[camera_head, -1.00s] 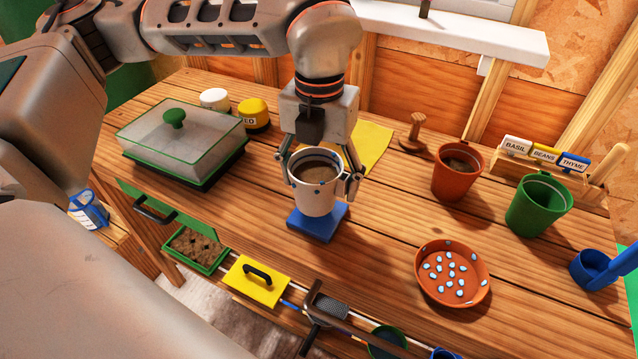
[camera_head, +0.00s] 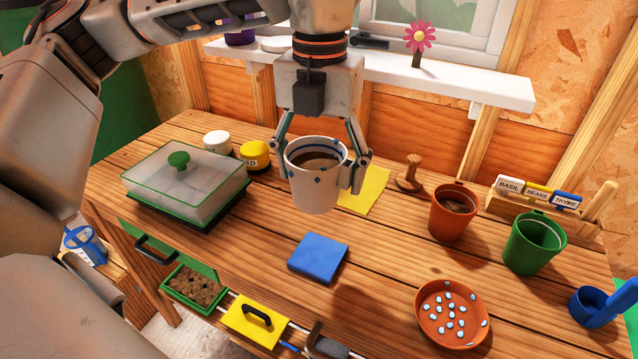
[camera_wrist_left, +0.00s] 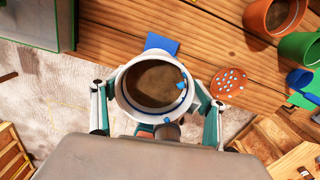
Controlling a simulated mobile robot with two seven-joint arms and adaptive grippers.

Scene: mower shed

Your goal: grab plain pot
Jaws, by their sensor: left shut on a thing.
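My left gripper (camera_head: 318,160) is shut on a white pot (camera_head: 312,190) with blue marks and dark soil in it. It holds the pot upright in the air above the workbench, apart from the blue square pad (camera_head: 318,257). In the left wrist view the fingers (camera_wrist_left: 157,105) sit on both sides of the white pot (camera_wrist_left: 122,101). A plain terracotta pot (camera_head: 449,222) with soil and a green pot (camera_head: 533,251) stand on the bench to the right. My right gripper is not in view.
A terracotta saucer (camera_head: 432,335) with pale blue pebbles lies at the front right. A clear-lidded green tray (camera_head: 215,198) stands at the left. Seed jars, a yellow cloth (camera_head: 374,183), a wooden dibber and a label rack (camera_head: 500,204) are behind. The bench around the blue pad is clear.

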